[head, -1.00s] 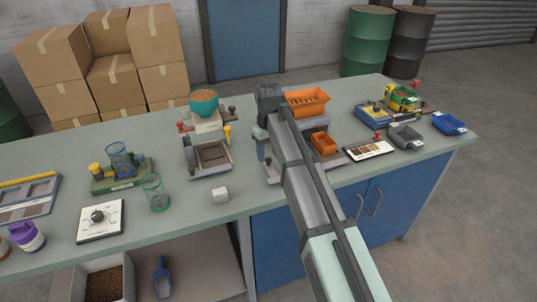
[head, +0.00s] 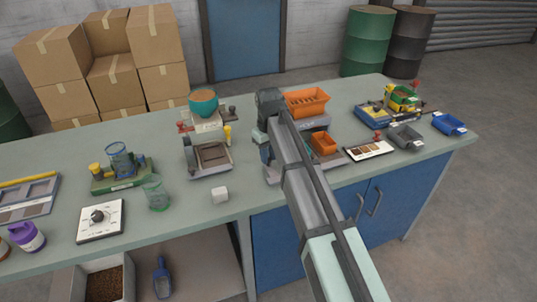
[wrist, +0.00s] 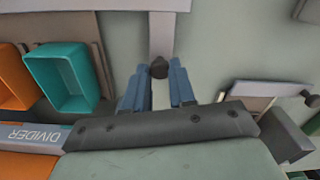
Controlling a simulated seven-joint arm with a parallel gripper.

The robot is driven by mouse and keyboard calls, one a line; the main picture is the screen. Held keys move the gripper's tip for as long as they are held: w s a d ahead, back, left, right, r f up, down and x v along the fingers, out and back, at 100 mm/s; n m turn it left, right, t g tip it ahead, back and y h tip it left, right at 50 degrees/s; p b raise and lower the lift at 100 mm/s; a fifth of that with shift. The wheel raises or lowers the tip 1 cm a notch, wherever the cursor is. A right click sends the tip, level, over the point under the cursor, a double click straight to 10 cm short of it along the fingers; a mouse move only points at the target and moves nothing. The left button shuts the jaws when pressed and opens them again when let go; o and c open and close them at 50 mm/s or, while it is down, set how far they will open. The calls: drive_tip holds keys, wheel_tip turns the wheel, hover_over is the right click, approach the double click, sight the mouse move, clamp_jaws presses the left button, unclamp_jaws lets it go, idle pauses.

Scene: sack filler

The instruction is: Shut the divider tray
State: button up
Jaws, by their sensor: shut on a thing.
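The divider's label strip (wrist: 35,133) shows at the lower left in the wrist view, beside an orange bin (wrist: 14,80) and a teal bin (wrist: 70,78). In the head view the divider stands behind my arm, with an orange slotted hopper (head: 305,102) on top and a small orange bin (head: 324,144) in front. My gripper (wrist: 157,88) points down at its left side, its blue fingers shut around a small dark knob (wrist: 159,68) beside a pale bar (wrist: 161,30). My arm hides much of the tray, so how far out it stands cannot be told.
A sample card (head: 369,150) and a grey scoop bin (head: 405,137) lie to the right. A machine with a teal bowl (head: 203,104) stands to the left.

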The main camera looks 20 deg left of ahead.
clamp_jaws()
drive_tip(key=w+a, duration=0.8)
drive_tip(key=shift+w+a, duration=0.3)
drive_tip(key=shift+r, duration=0.1)
drive_tip(key=o, duration=0.7)
unclamp_jaws()
drive_tip(key=shift+o, duration=1.1)
wheel_tip(320, 180, up, 14)
